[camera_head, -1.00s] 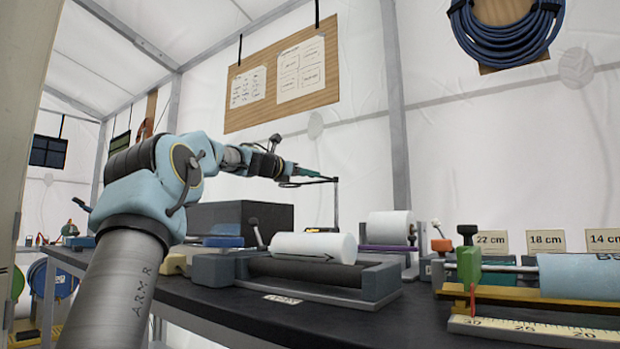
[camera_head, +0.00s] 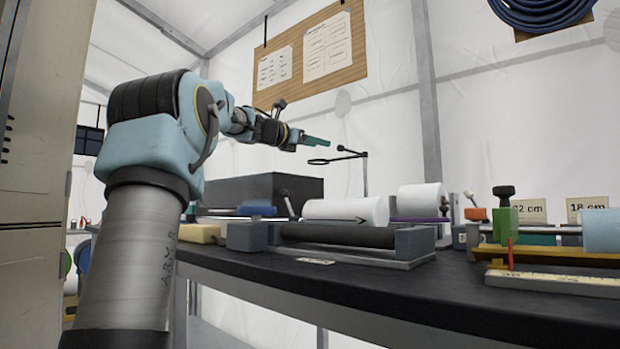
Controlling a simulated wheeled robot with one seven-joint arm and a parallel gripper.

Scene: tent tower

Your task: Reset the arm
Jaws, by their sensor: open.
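My arm rises on the left of the head view and bends to the right over the back of the bench. My gripper (camera_head: 316,141) is at its end, with green fingers pointing right. It is open and holds nothing that I can see. It is in the air, above and behind the white roll (camera_head: 346,210) and apart from it. The gap between the fingers is too small to make out from this side.
The dark bench (camera_head: 400,290) carries a grey roller stand (camera_head: 345,236), a dark box (camera_head: 262,190), a second white roll (camera_head: 420,198) and a green-clamped fixture (camera_head: 505,222). A thin stand with a ring (camera_head: 352,154) rises near my gripper. A tall cabinet (camera_head: 35,130) stands close at left.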

